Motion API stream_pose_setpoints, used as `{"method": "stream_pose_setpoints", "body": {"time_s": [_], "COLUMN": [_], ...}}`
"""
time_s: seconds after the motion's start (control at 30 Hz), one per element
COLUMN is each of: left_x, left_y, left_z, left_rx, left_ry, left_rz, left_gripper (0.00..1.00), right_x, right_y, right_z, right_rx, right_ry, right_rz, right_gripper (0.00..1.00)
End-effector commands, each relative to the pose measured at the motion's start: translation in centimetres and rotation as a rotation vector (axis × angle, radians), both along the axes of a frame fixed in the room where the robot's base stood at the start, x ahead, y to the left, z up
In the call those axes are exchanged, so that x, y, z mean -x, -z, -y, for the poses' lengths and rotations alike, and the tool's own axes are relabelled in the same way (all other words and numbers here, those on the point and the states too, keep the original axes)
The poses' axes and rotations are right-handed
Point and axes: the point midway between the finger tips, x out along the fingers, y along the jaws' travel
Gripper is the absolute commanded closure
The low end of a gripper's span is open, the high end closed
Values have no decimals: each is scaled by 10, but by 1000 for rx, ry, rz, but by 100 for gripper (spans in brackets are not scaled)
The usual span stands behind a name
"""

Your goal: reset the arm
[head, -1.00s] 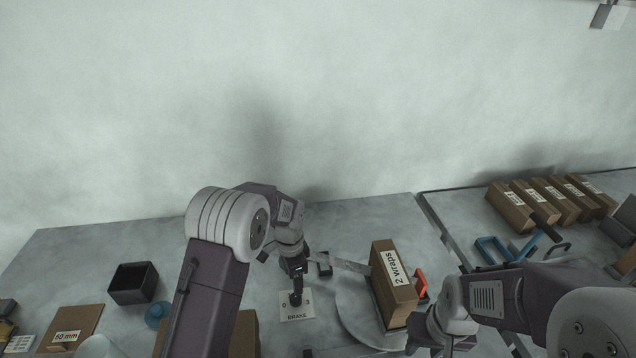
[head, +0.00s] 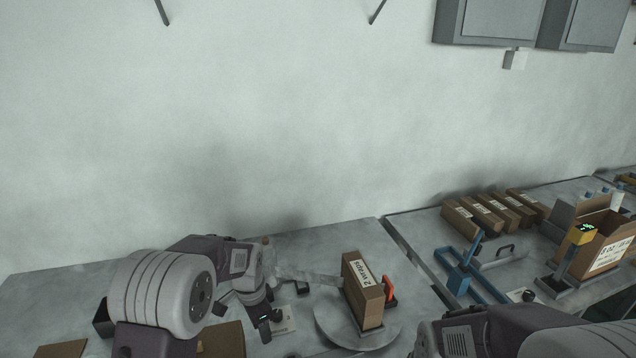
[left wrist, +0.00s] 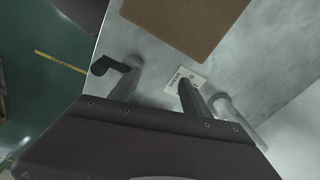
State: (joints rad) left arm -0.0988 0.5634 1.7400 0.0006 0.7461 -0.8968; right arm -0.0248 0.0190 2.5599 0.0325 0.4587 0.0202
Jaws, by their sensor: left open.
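My left arm comes in at the lower left of the head view, and its open, empty gripper (head: 266,326) hangs just left of the white brake plate (head: 286,320). In the left wrist view the gripper's two fingers (left wrist: 148,80) are spread apart with nothing between them. The brake plate (left wrist: 183,79) lies there beside the right finger, which covers part of it. My right arm shows at the lower right of the head view; its gripper is outside the picture.
A carton marked "2 wraps" (head: 364,305) stands on a round grey turntable (head: 335,327), with an orange handle (head: 389,282) beside it. Several cartons (head: 490,215), a blue frame (head: 463,272) and an open box (head: 603,240) stand on the right table. A wall closes the back.

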Motion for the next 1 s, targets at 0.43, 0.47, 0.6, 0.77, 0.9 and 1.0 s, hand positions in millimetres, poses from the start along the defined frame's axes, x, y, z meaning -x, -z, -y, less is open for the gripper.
{"method": "stream_pose_setpoints", "body": {"time_s": [0.43,0.47,0.6,0.77,0.9,1.0], "left_x": [119,132,188,184,184,184], "left_y": [-38,-36,-12,-10,-10,-10], "left_z": [-29,-30,-32,-32,-32,-32], "left_rx": [55,62,80,107,107,108], "left_ry": [-433,-499,-823,-1002,-1018,-1016], "left_rz": [38,34,-17,0,-1,-2], "left_gripper": [44,44,44,44,44,44], "right_x": [0,0,0,0,0,0], "right_y": [0,0,0,0,0,0], "right_z": [0,0,0,0,0,0], "right_rx": [0,0,0,0,0,0], "right_ry": [0,0,0,0,0,0], "right_rz": [0,0,0,0,0,0], "right_gripper": [62,62,62,62,62,62]}}
